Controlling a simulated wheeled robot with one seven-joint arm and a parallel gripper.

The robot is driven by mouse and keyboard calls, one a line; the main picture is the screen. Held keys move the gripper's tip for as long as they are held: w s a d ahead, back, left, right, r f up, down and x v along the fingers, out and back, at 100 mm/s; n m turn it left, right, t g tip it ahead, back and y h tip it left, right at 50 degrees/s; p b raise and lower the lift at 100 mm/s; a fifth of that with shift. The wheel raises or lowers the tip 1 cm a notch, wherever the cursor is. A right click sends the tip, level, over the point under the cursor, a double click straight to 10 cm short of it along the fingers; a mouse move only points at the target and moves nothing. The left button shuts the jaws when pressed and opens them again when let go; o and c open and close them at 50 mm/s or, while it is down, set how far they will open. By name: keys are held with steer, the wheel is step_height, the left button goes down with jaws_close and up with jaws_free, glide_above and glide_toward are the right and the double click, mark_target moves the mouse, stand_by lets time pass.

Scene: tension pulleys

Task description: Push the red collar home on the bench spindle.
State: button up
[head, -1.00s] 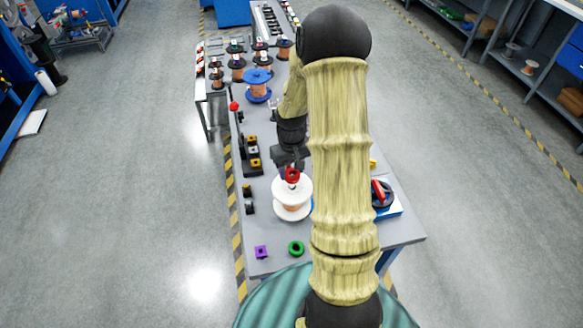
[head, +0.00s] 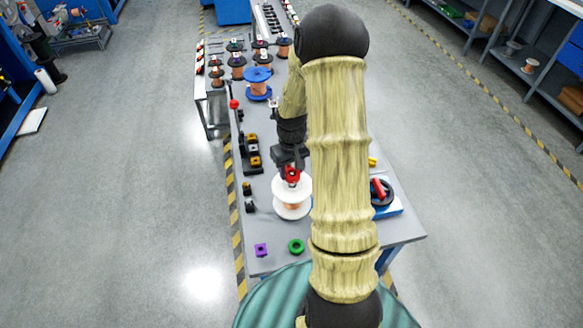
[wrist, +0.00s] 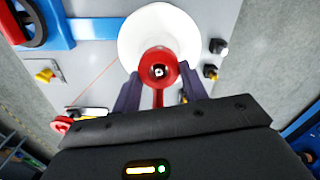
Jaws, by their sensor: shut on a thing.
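The red collar (head: 292,174) sits at the top of the white spool (head: 292,207) on the bench. My gripper (head: 290,167) reaches down at the collar. In the wrist view its two dark fingers (wrist: 160,92) stand on either side of the collar's near part and are shut on it. How far down the spindle the collar sits cannot be told.
A blue fixture with a red handle (head: 380,190) stands at right. A blue spool (head: 257,83) and several dark spools (head: 237,62) stand farther back.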

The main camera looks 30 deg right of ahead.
steer(key=shift+f, duration=0.35)
steer(key=shift+f+b, duration=0.35)
steer(key=shift+b, duration=0.1)
steer(key=shift+f+b, duration=0.55)
steer(key=shift+f, duration=0.4)
steer(key=shift+r+p, duration=0.35)
steer(key=shift+p, duration=0.15)
stand_by(0.6)
steer(key=shift+f, duration=0.3)
steer(key=shift+s+f+b, duration=0.25)
steer(key=shift+b, duration=0.05)
stand_by(0.8)
steer(key=o, duration=1.1)
steer(key=shift+c, duration=0.2)
steer(key=shift+s, duration=0.1)
